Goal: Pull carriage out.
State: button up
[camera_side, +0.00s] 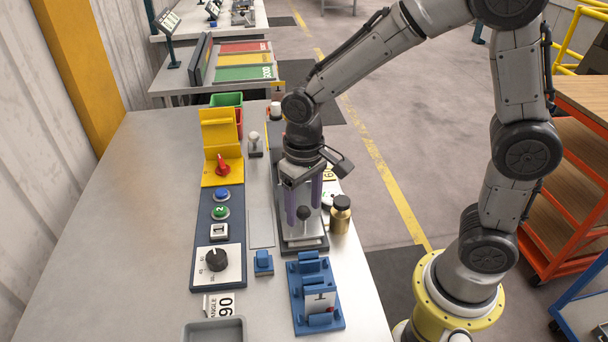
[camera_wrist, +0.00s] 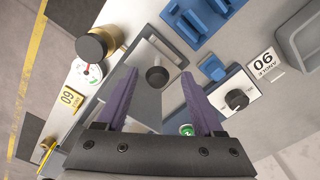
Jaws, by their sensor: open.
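The carriage (camera_wrist: 150,105) is a grey metal plate with a round black knob (camera_wrist: 157,76) standing on it. In the side view the knob (camera_side: 303,213) shows at the near end of the metal slide base (camera_side: 300,243). My gripper (camera_side: 304,208) points down over the carriage, its two purple fingers apart. In the wrist view my gripper (camera_wrist: 160,78) is open, with the knob showing between the fingertips and a visible gap on each side. I cannot tell how far the fingertips are above the plate. My gripper hides the far part of the carriage in the side view.
A brass bottle (camera_side: 340,215) with a black cap and a dial gauge (camera_wrist: 89,73) stand close beside the slide. A blue fixture (camera_side: 317,300) and a small blue block (camera_side: 263,262) are nearer. A control panel (camera_side: 206,240) lies left; the table's left part is clear.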

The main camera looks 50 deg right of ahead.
notch_tip(320, 180, up, 10)
jog(key=shift+f, duration=0.2)
